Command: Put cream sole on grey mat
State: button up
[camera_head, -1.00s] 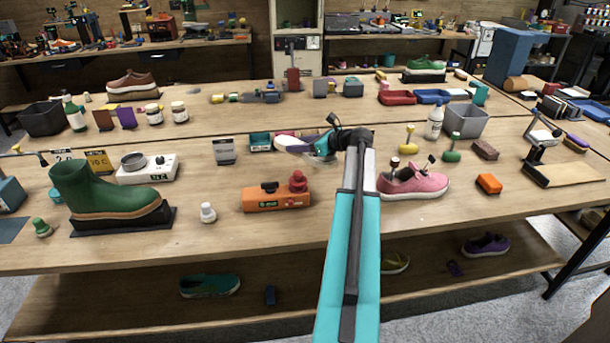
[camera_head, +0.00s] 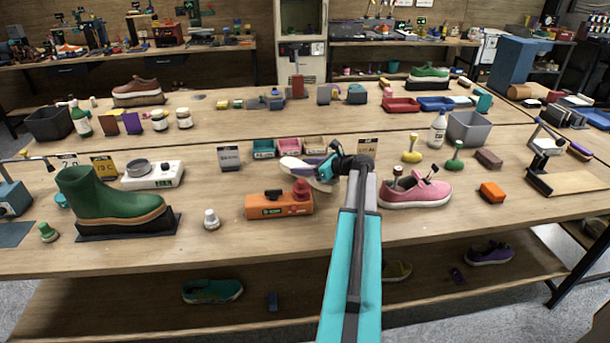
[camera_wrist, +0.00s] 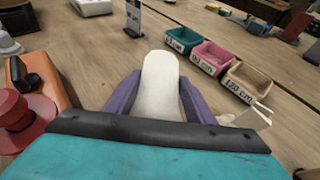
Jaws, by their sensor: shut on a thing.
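The cream sole (camera_head: 294,164) is held in the air above the near table, beyond the orange box. In the wrist view the sole (camera_wrist: 160,82) points away from me, with a purple finger on each side. My gripper (camera_wrist: 158,95) is shut on it; in the head view my gripper (camera_head: 322,172) is partly hidden by my wrist. A flat grey-blue mat (camera_head: 14,234) lies at the left edge of the near table, cut off by the picture edge. I cannot tell for sure that it is the grey mat.
An orange box with a red knob (camera_head: 280,205) stands just in front of the sole. Small labelled bins (camera_head: 289,146) stand behind it. A pink sneaker (camera_head: 415,194) is to the right. A green boot (camera_head: 110,195) and a white scale (camera_head: 152,175) stand to the left.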

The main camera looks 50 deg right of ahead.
jog(key=shift+f, duration=0.1)
jog(key=shift+f+p, duration=0.35)
jog(key=shift+f, duration=1.4)
jog(key=o, duration=1.2)
jog(key=shift+c, duration=0.2)
jog(key=shift+b+v, duration=1.3)
jog(key=shift+v, duration=4.7)
